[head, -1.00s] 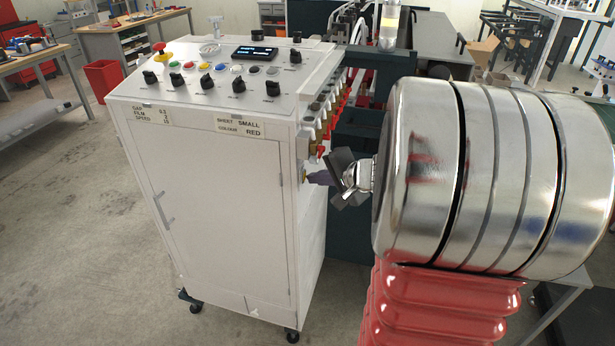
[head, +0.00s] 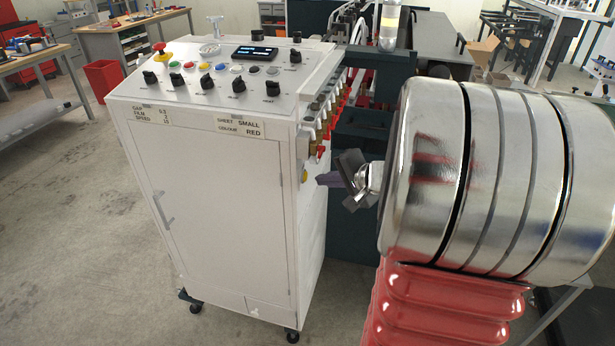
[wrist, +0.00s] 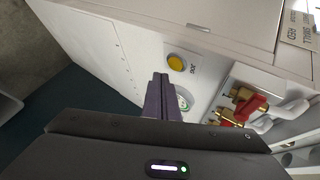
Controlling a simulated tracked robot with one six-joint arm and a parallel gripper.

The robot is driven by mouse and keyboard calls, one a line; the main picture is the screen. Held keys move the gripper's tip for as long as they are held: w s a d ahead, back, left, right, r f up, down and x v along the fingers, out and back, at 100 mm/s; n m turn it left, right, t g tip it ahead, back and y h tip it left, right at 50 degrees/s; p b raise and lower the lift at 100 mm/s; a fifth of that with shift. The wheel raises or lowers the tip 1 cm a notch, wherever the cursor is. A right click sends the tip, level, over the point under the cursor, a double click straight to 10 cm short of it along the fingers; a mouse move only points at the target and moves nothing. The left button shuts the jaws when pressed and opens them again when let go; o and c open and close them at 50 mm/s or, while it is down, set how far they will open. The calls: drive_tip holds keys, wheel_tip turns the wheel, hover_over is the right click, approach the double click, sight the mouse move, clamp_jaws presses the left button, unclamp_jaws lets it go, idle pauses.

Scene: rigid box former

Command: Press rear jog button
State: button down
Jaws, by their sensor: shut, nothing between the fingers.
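The yellow jog button (wrist: 177,62) sits on the white side panel of the cabinet, with a JOG label beside it in the wrist view. In the head view the button (head: 304,175) shows at the panel's edge, seen very obliquely. My gripper (wrist: 160,77) is shut and empty, its purple fingers pointing at the panel just beside the button in the wrist view. In the head view my gripper (head: 319,180) is right of the button, with a small gap visible between them. Whether the tips touch the panel cannot be told.
A round green-and-white fitting (wrist: 185,98) is partly hidden behind the fingers. Brass valves with red handles (wrist: 240,105) and white pipes are close to their right. The white cabinet (head: 215,215) carries a control panel on top. A dark machine frame (head: 355,150) stands behind my gripper.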

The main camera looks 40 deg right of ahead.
drive_tip(key=s+d, duration=0.2)
drive_tip(key=s, duration=0.1)
drive_tip(key=shift+s+d, duration=0.25)
drive_tip(key=shift+d, duration=0.1)
idle(0.9)
drive_tip(key=s+a+f+n+g+y, duration=0.1)
drive_tip(key=s+a+f+n+g, duration=0.15)
drive_tip(key=s+a+g, duration=0.4)
drive_tip(key=s+a+f+n+g+y, duration=0.1)
drive_tip(key=s+a+n, duration=0.2)
drive_tip(key=a, duration=0.7)
drive_tip(key=s+a+r+n+h, duration=0.1)
drive_tip(key=s+a+r+n, duration=0.1)
drive_tip(key=a+r+n, duration=0.2)
drive_tip(key=s+a+r+n+t+h, duration=0.1)
drive_tip(key=a+r+n, duration=0.3)
drive_tip(key=a, duration=0.7)
drive_tip(key=shift+s+a+n+h, duration=0.15)
drive_tip(key=shift+s+n+h, duration=0.15)
drive_tip(key=shift+s+n, duration=0.75)
